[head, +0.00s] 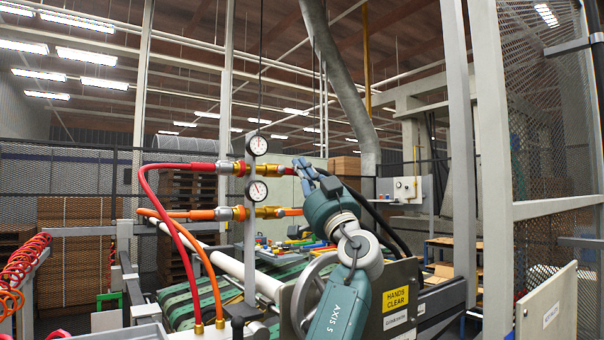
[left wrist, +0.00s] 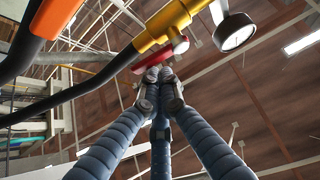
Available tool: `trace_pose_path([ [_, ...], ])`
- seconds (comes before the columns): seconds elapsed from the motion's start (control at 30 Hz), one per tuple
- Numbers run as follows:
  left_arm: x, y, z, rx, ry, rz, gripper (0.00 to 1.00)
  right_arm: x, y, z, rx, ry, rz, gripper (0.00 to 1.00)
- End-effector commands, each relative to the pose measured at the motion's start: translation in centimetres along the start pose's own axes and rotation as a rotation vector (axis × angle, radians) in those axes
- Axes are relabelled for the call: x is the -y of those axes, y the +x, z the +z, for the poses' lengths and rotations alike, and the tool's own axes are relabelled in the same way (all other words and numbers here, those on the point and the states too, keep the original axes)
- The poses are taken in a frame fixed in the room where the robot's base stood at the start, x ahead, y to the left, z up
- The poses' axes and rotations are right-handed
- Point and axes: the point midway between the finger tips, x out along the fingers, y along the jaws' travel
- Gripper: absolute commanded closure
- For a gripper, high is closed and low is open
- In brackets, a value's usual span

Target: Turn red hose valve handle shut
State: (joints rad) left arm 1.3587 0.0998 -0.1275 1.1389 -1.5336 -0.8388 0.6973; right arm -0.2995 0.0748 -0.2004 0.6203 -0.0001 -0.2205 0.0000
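The red hose (head: 172,167) runs into a brass valve line (head: 225,168) on the upper part of a grey post. A red handle (left wrist: 164,56) shows in the left wrist view, just beyond my left gripper's fingertips (left wrist: 161,88). The fingertips are close together, and I cannot tell whether they touch or grip the handle. In the head view my left gripper (head: 305,172) is at the right end of the upper line, its blue fingers pointing up and left and covering part of it. My right gripper is not in view.
Round gauges (head: 258,145) sit on the post. A conveyor (head: 190,300) and a "hands clear" sign (head: 396,299) are below.

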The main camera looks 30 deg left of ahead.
Motion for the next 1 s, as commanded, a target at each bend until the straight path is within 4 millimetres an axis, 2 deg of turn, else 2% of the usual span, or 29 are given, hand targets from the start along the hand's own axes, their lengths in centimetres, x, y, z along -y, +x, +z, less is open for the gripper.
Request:
trace_pose_path([
  [0.03,-0.1,-0.4,0.7,0.003,0.001,-0.001,1.00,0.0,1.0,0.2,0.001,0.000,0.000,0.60],
  [0.1,-0.2,-0.6,0.9,0.003,0.000,0.000,1.00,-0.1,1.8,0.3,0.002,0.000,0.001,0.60],
  [0.33,-0.1,-1.1,1.4,0.002,0.124,0.106,1.00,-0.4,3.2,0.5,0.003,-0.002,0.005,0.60],
  [0.87,0.4,-1.9,2.4,0.000,0.521,0.417,1.00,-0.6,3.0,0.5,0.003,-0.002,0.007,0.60],
  [1.0,0.5,-2.3,3.0,0.002,0.528,0.423,1.00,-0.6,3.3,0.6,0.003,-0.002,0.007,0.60],
])
